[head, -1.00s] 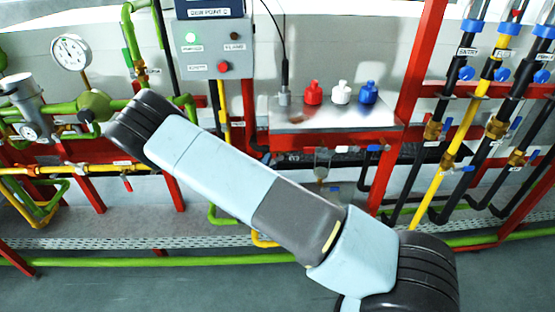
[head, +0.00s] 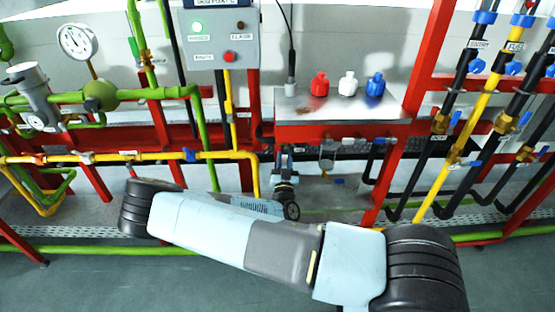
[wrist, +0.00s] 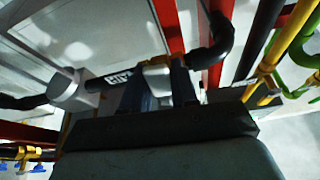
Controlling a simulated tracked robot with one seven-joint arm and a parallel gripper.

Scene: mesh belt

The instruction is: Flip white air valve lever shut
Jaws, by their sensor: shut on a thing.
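The white air valve lever (wrist: 157,72) shows in the wrist view as a pale piece between my two dark fingers, at a black pipe with an AIR label (wrist: 119,78). My gripper (wrist: 159,88) is shut on it; the fingers hide part of the lever and the valve body. In the head view my gripper (head: 284,158) is at the black pipe under the steel shelf, left of a small grey fitting (head: 327,154). The lever's exact angle to the pipe cannot be told.
A steel shelf (head: 300,108) with red, white and blue knobs is just above. A red post (head: 405,135) and several pipes with blue levers stand right. A yellow pipe (head: 110,157) and green pipes are left. Grey floor is open in front.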

